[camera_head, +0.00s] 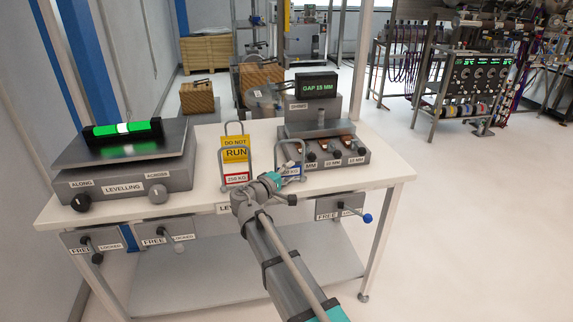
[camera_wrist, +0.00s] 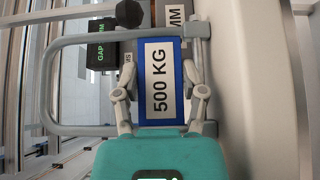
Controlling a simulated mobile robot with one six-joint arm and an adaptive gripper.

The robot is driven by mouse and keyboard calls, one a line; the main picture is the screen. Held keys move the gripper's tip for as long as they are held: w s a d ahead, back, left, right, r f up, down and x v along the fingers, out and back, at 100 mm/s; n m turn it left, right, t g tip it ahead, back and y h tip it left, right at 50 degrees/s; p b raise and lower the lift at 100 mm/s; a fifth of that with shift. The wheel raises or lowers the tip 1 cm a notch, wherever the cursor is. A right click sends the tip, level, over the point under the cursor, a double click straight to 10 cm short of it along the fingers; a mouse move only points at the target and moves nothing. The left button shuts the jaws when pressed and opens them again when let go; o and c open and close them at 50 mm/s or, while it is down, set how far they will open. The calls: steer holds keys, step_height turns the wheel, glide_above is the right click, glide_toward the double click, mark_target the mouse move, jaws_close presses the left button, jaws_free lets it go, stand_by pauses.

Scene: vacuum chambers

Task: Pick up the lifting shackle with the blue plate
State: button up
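The lifting shackle with the blue plate (camera_head: 292,171) stands on the white table, a grey tube frame partly hidden by my gripper (camera_head: 277,183) in the head view. In the wrist view the blue plate (camera_wrist: 143,100) carries a white 500 KG label, and the shackle's grey tube (camera_wrist: 46,88) loops to the left. My gripper (camera_wrist: 160,68) is open, its two fingers apart on either side of the plate. I cannot tell whether either finger touches it. Another shackle with a red-edged 250 KG plate (camera_head: 237,179) stands just to the left.
A yellow DO NOT RUN sign (camera_head: 235,150) is at the 250 KG shackle. A levelling stand (camera_head: 130,180) is on the left of the table (camera_head: 210,201). A shim block (camera_head: 313,130) with a GAP 15 MM display (camera_head: 317,86) stands behind the blue plate. Open floor lies to the right.

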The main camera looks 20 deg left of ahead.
jaws_close()
steer(key=shift+r, duration=0.15)
steer(key=shift+r+p, duration=0.95)
steer(key=shift+p, duration=0.15)
steer(key=s+a+r+p, duration=0.1)
steer(key=s+r+p, duration=0.9)
steer(key=s, duration=0.4)
steer(key=shift+a+r+p, duration=0.25)
steer(key=shift+r+p, duration=0.15)
